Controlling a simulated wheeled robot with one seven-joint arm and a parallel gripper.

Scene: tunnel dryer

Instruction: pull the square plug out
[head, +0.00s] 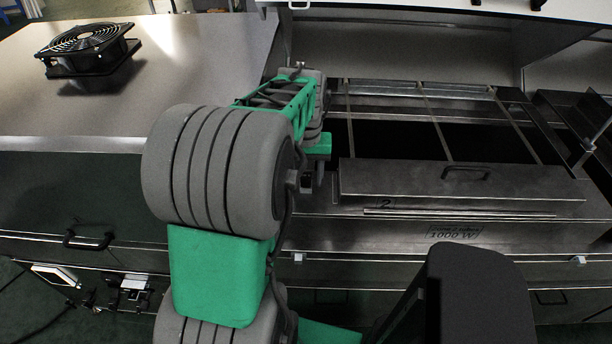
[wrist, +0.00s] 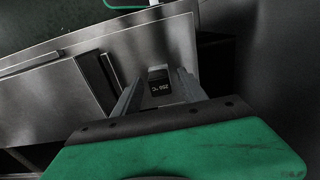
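In the wrist view, my gripper (wrist: 159,76) has its two grey fingers apart. Between the fingertips is a small dark block (wrist: 160,84) with a squarish outline and pale lettering that seems to read 250 °C. It sits at a bare metal surface. I cannot tell whether it is the square plug, or whether either finger touches it. No other plug stands out. In the head view my own arm covers the middle of the picture, and I cannot make out the fingers or the block there.
In the wrist view, a long dark bar (wrist: 97,83) lies on the metal left of the fingers. In the head view, a metal lid with a handle (head: 464,181) lies right of my arm, near dark openings. A black fan (head: 88,49) stands on the metal top at left.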

